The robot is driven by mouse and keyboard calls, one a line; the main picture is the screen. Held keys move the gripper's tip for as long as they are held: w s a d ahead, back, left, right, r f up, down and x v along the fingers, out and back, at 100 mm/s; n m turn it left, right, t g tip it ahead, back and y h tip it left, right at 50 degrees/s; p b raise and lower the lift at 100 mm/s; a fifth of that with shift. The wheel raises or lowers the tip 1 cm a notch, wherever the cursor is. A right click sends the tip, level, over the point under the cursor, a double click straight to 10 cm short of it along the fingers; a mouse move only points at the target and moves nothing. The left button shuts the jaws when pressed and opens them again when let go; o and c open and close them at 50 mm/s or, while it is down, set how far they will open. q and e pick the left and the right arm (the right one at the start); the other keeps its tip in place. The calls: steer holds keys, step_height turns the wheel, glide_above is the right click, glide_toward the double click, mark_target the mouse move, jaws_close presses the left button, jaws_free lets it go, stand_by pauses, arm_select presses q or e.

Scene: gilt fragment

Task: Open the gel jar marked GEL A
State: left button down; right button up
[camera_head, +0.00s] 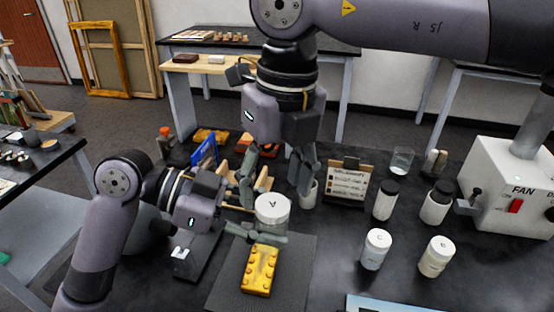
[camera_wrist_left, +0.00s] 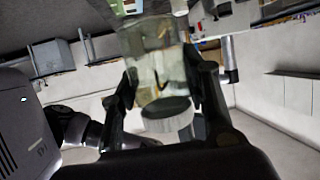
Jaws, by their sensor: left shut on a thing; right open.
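The jar marked A (camera_head: 273,207) has a white lid with a black letter on top. My left gripper (camera_head: 268,226) is shut around its side, and the jar looks upright above the worktop. In the head view the fingers of both grippers overlap, so contact between the right fingers and the lid cannot be told.
A gilt yellow fragment (camera_head: 260,272) lies on a dark mat (camera_head: 300,280) in front of the jar.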

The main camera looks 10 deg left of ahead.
steer(key=shift+s+a+f, duration=0.1)
steer(key=shift+a+f, duration=0.05)
steer(key=shift+f, duration=1.15)
steer(key=shift+c, duration=0.4)
steer(key=c, duration=1.2)
steer(key=n, duration=0.2)
steer(key=shift+n, duration=0.4)
steer(key=o, duration=1.3)
steer(key=shift+d+r, duration=0.2)
steer(key=shift+r, duration=2.1)
